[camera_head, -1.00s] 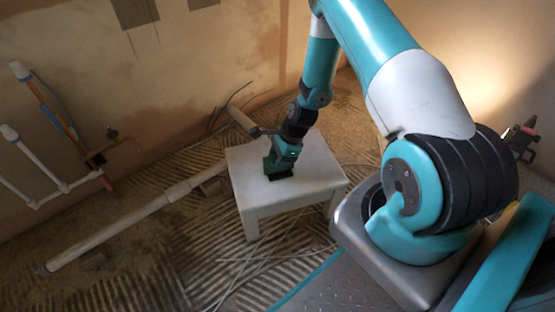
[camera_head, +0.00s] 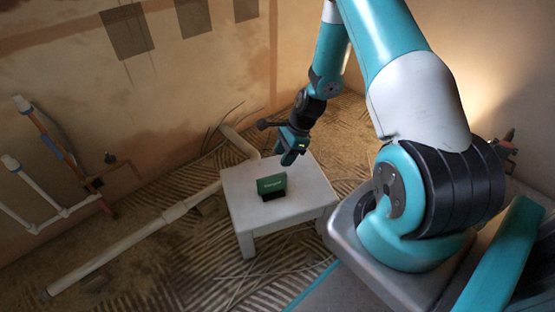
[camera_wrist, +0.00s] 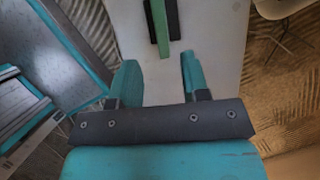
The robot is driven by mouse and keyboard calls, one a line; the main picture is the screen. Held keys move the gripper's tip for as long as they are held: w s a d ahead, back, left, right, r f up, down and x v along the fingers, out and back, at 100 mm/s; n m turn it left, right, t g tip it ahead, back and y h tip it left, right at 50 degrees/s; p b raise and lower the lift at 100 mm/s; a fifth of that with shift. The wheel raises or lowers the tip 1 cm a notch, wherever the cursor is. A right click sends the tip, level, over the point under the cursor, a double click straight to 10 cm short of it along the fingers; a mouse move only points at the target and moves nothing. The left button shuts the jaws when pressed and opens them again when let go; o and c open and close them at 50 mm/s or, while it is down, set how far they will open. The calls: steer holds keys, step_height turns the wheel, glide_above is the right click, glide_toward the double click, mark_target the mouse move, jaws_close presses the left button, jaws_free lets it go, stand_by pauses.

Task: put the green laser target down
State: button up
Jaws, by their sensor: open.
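The green laser target (camera_head: 271,184) stands upright on its dark foot on the white stool (camera_head: 305,190), a little left of the middle of the top. In the wrist view the target (camera_wrist: 160,22) shows from above as a green strip with a dark base, beyond the fingertips. My gripper (camera_head: 289,158) is above the far part of the stool, apart from the target. In the wrist view its two teal fingers (camera_wrist: 160,75) are spread with nothing between them.
A long pale pipe (camera_head: 135,240) lies on the ridged floor left of the stool. White and copper pipes (camera_head: 45,150) run along the left wall. Loose cables lie on the floor near the stool. The stool top around the target is clear.

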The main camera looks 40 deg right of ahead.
steer(key=s+a+r+n+g, duration=0.1)
steer(key=s+a+r+n, duration=0.1)
steer(key=a+r+n, duration=0.75)
steer(key=s+a+r+n, duration=0.1)
steer(key=a+r+n, duration=0.55)
steer(key=r, duration=0.65)
steer(key=s+a+r+n, duration=0.4)
steer(key=s+r+n, duration=0.1)
steer(key=s, duration=0.3)
steer(key=s+a+r+n, duration=0.5)
steer(key=s+n, duration=0.3)
steer(key=shift+s+r+g, duration=0.3)
steer(key=shift+s+r, duration=0.05)
steer(key=shift+r, duration=0.05)
steer(key=shift+a, duration=0.1)
